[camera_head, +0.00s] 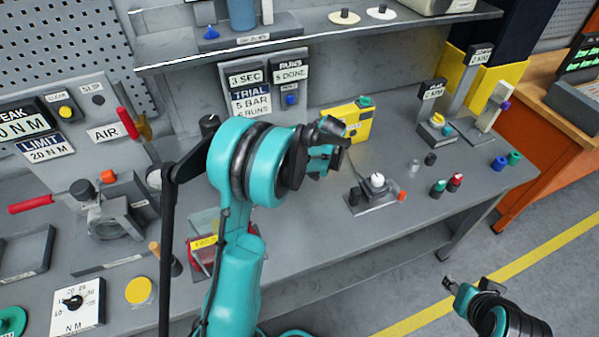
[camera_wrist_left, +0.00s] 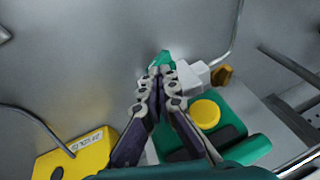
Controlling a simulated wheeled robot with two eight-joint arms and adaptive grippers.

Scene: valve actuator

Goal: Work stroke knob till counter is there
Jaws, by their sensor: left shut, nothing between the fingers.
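My left gripper (camera_wrist_left: 160,72) is shut and empty in the left wrist view. Its tips are close to a small green piece (camera_wrist_left: 163,59) beside a white block (camera_wrist_left: 191,76); I cannot tell if they touch. A green body with a yellow round cap (camera_wrist_left: 205,113) lies right of the fingers. In the head view my left gripper (camera_head: 331,127) is near a yellow box (camera_head: 351,124), its fingertips largely hidden. The counter panel (camera_head: 289,73) reads "RUNS 5 DONE". No knob is legibly labelled stroke. My right gripper (camera_head: 448,282) is low at right, beyond the bench edge, too small to judge.
A panel (camera_head: 248,88) reads "3 SEC, TRIAL, 5 BAR, 5 RUNS". A shelf (camera_head: 320,38) overhangs the bench back. A white-topped knob stand (camera_head: 375,187) and several small coloured plugs (camera_head: 438,187) stand right of my left arm. A red-handled clamp (camera_head: 108,210) is at left.

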